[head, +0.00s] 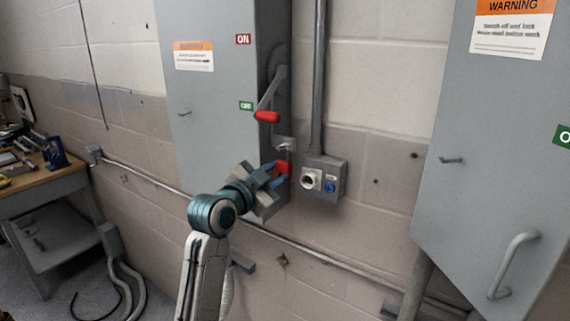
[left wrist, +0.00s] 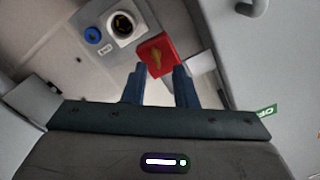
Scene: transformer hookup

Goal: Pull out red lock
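The red lock (head: 283,164) hangs at the side of the grey switch box (head: 212,110), below the red-handled lever (head: 267,116). My left gripper (head: 277,173) is at the lock, its blue fingers pointing toward it. In the left wrist view the red lock (left wrist: 157,54) shows just beyond and partly between the fingertips (left wrist: 158,70). The fingers are apart, with empty space between them nearer the palm. I cannot tell whether a fingertip touches the lock. My right gripper is not in view.
A grey outlet box (head: 323,178) with a round socket and a blue part is on the wall close to the right of the lock. A vertical conduit (head: 318,80) rises above it. A larger grey cabinet (head: 500,150) stands at right, a workbench (head: 45,180) at left.

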